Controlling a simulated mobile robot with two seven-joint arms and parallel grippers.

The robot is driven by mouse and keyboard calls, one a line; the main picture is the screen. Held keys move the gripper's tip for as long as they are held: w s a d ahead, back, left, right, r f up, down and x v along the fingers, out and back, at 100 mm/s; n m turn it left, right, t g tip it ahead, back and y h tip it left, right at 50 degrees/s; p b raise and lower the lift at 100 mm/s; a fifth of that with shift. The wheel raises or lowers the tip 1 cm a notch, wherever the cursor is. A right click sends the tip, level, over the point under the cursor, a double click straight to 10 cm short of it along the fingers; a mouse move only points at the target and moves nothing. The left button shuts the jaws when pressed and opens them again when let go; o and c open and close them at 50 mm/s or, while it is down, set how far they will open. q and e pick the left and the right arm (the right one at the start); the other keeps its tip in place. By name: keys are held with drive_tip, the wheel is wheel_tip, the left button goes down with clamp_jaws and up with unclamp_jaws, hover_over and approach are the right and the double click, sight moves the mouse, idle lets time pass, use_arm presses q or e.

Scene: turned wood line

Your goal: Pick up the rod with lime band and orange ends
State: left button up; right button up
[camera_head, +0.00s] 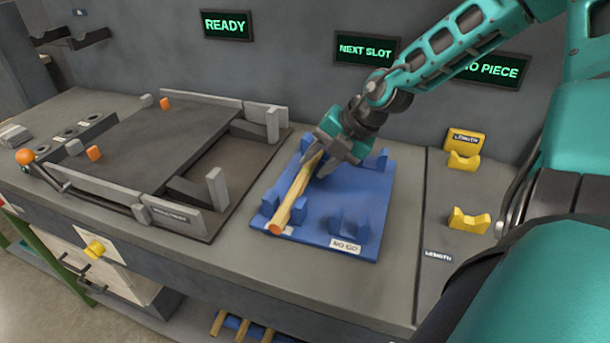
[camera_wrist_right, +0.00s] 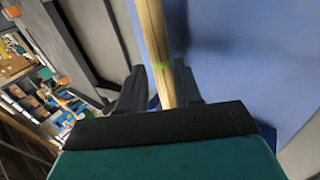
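The rod (camera_head: 290,198) is pale wood with an orange near end. It lies in the left pair of blue cradles on a blue board (camera_head: 325,218). In the right wrist view the rod (camera_wrist_right: 155,35) shows a small lime band close to the fingertips. My right gripper (camera_head: 318,165) is over the rod's far part, pointing down. In the wrist view its fingers (camera_wrist_right: 160,82) stand on either side of the rod, with a gap seen on the left side. The rod's far end is hidden by the gripper in the head view. My left gripper is out of view.
A dark fixture with grey rails (camera_head: 175,222) stands left of the blue board. The board's NO GO cradles (camera_head: 350,222) are empty. Yellow cradles (camera_head: 468,220) stand empty at the right. Signs on the wall read READY (camera_head: 227,25) and NEXT SLOT (camera_head: 366,49). More rods (camera_head: 240,328) lie below the bench.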

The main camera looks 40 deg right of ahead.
sight(305, 175)
drive_tip(key=shift+b+x, duration=0.3)
drive_tip(key=shift+x, duration=1.1)
clamp_jaws()
